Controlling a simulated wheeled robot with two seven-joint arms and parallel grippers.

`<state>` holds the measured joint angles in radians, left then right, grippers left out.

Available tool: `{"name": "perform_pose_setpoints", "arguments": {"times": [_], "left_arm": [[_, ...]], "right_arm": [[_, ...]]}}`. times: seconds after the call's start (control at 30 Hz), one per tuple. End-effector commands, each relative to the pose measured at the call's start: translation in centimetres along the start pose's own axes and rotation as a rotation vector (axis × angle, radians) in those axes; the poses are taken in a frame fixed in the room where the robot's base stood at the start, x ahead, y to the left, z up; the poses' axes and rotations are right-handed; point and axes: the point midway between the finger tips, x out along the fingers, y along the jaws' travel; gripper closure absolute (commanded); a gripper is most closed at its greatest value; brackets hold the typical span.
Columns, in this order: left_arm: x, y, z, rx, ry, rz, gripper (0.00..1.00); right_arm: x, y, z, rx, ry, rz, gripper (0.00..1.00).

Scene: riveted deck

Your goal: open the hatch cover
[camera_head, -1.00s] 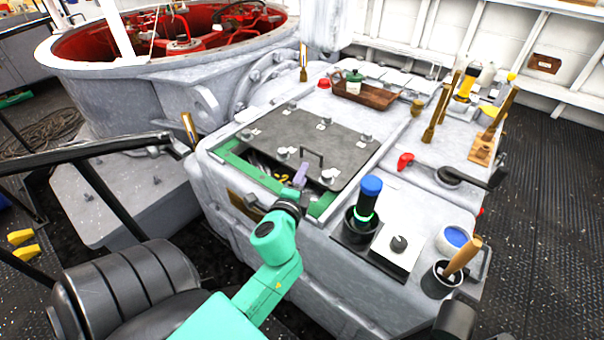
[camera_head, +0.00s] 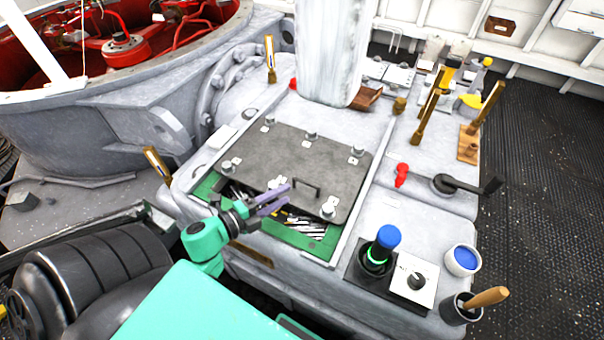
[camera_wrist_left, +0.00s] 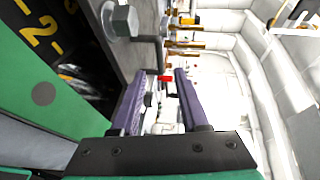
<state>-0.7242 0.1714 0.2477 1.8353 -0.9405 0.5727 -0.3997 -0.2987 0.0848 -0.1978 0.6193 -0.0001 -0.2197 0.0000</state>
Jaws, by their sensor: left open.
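The hatch cover (camera_head: 275,155) is a dark grey plate with several bolt heads and a black bar handle (camera_head: 307,186) near its front edge. My left gripper (camera_head: 284,199) has purple fingers, apart and empty, pointing right along the cover's front edge just left of the handle. In the left wrist view the gripper (camera_wrist_left: 156,84) is open, with the cover's edge and a bolt (camera_wrist_left: 119,20) beside it. My right gripper is not in view.
To the right stand a blue-topped stick (camera_head: 388,238), a white knob panel (camera_head: 413,282), a blue-filled cup (camera_head: 462,260) and a black lever (camera_head: 465,185). A large white column (camera_head: 333,50) rises behind the cover. A red-lined drum (camera_head: 110,100) is at back left.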

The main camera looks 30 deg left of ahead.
Motion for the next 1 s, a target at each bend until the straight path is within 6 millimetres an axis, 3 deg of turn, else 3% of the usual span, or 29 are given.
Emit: {"name": "perform_pose_setpoints", "arguments": {"times": [0.1,0.3,0.43,0.67,0.77,0.8,1.0], "left_arm": [[3.3,-0.4,0.1,0.002,-0.001,-0.004,0.55],[7.6,-0.2,0.1,0.001,-0.002,-0.003,0.55],[8.7,-0.1,0.1,0.002,-0.002,-0.001,0.55],[8.9,0.0,0.1,0.002,-0.002,0.0,0.55],[8.8,-0.1,0.1,0.002,-0.002,0.0,0.94],[8.8,-0.1,0.1,0.002,-0.002,0.0,1.0],[8.8,0.0,0.1,0.002,-0.002,0.0,1.0]], "right_arm": [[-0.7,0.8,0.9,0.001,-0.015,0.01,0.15],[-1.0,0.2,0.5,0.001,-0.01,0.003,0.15],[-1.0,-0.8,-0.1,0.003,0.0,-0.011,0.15],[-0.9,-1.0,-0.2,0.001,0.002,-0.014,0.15],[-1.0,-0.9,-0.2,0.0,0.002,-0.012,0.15],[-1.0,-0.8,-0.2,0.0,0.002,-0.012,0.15],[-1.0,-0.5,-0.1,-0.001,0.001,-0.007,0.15]]}}
